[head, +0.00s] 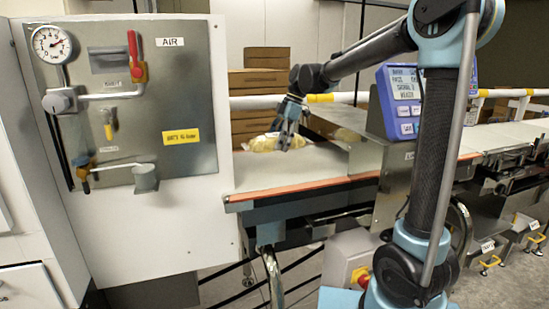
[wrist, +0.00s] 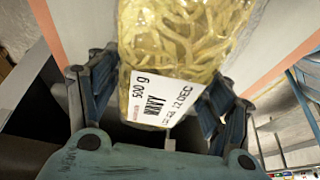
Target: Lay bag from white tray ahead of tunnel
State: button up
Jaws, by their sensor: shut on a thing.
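My gripper (head: 286,138) is shut on a clear bag of yellow pasta (head: 262,144), over the left part of the pale belt (head: 285,172). In the wrist view the bag (wrist: 180,45) lies between the two fingers, its white label with "500 g" and "DEC" facing the camera. I cannot tell whether the bag touches the belt. The steel housing (head: 368,165), perhaps the tunnel, stands to the right, below a blue display (head: 401,100). I cannot make out the white tray.
A white cabinet with a steel panel (head: 135,110), gauge and red-handled valve stands close on the left. Brown cartons (head: 255,85) are stacked behind the belt. Orange strips (head: 300,188) edge the belt. A box with a red button (head: 360,275) is below. The belt right of my gripper looks clear.

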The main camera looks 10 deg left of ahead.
aim_at(278, 163)
jog(key=shift+f, duration=2.65)
jog(key=o, duration=1.6)
jog(key=shift+o, duration=0.2)
jog(key=v, duration=1.2)
jog(key=shift+r, duration=0.1)
